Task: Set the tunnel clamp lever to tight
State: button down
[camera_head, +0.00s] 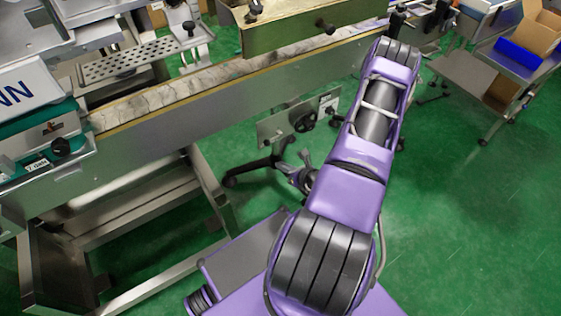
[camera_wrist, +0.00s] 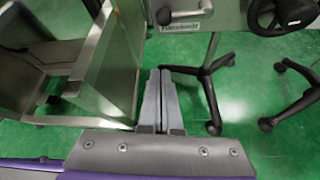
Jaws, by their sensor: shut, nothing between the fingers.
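My gripper (camera_wrist: 160,72) shows in the wrist view with its two grey fingers together and nothing between them. Ahead of it, at the top of that view, a metal lever (camera_wrist: 188,14) with a black ball knob (camera_wrist: 163,17) lies roughly level across a grey panel, beside a small white label. It stands apart from the fingertips. I cannot read the label or tell whether this is the clamp lever. In the head view, a brass-coloured tunnel-like housing (camera_head: 290,28) with dark knobs sits over the conveyor.
The long conveyor (camera_head: 190,110) crosses the head view above a metal frame (camera_head: 130,225). A panel (camera_head: 275,127) with a black knob hangs below it. The wrist view shows a black handwheel (camera_wrist: 285,12) and dark stand legs (camera_wrist: 207,90) near the fingers. Green floor is open at right.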

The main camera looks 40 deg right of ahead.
aim_at(273, 139)
jog(key=b+x, duration=0.1)
jog(key=x, duration=0.7)
jog(key=shift+w+d+r, duration=0.1)
jog(key=shift+w+r, duration=0.05)
jog(key=shift+r, duration=0.5)
jog(key=shift+w+d+r, duration=0.1)
jog(key=shift+d+r, duration=0.05)
jog(key=shift+r, duration=0.5)
jog(key=shift+w+d+r, duration=0.1)
jog(key=shift+w+r, duration=0.05)
jog(key=shift+r, duration=0.5)
jog(key=shift+s+r, duration=0.1)
jog(key=shift+r, duration=0.05)
